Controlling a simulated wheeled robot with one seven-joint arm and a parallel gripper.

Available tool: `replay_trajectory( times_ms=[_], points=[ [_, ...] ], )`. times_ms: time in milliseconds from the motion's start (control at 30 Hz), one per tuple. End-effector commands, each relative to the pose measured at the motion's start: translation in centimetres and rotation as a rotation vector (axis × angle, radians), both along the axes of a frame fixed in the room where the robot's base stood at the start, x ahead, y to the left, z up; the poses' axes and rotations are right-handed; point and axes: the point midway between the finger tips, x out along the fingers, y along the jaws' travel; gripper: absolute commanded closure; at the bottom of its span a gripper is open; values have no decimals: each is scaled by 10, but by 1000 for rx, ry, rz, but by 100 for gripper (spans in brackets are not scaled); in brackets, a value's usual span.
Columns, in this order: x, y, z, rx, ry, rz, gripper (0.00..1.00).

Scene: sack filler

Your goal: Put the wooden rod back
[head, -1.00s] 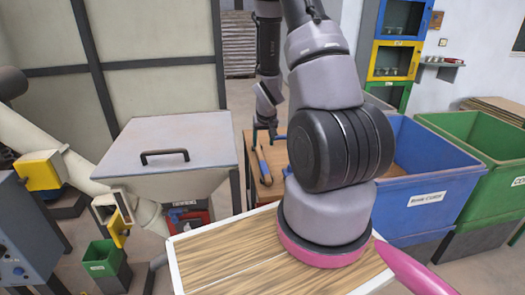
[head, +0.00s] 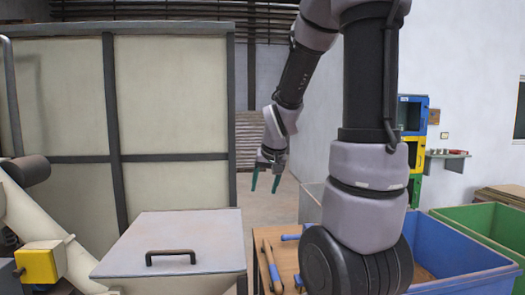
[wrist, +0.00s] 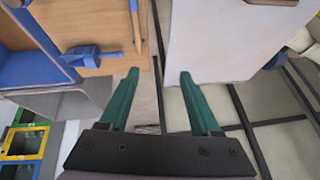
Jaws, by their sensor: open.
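My gripper (head: 265,180) is open, with nothing between its two green fingers. It hangs in the air above the far side of the wooden table (head: 262,233). In the wrist view the open fingers (wrist: 158,76) lie over the gap between the table and the grey hopper lid. A slim stick with a wooden end and a blue part (head: 271,265) lies on the table; it also shows in the wrist view (wrist: 138,40). I cannot tell surely whether this is the wooden rod. My arm hides part of the table.
The lidded hopper (head: 175,240) with a dark handle stands left of the table. A blue tool (wrist: 95,55) lies on the table. Blue (head: 465,280) and green (head: 480,225) bins stand at right. A tall panelled enclosure (head: 170,100) stands behind.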

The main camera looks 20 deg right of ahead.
Motion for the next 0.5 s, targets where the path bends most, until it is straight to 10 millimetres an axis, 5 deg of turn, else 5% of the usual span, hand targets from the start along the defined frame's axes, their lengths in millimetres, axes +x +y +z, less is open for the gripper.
replay_trajectory(
  times_ms=[33,200,500],
  points=[
    [-12,9,24,16,-26,3,36],
    [-65,36,83,83,-73,14,36],
    [-145,71,134,175,-120,51,36]
  ],
)
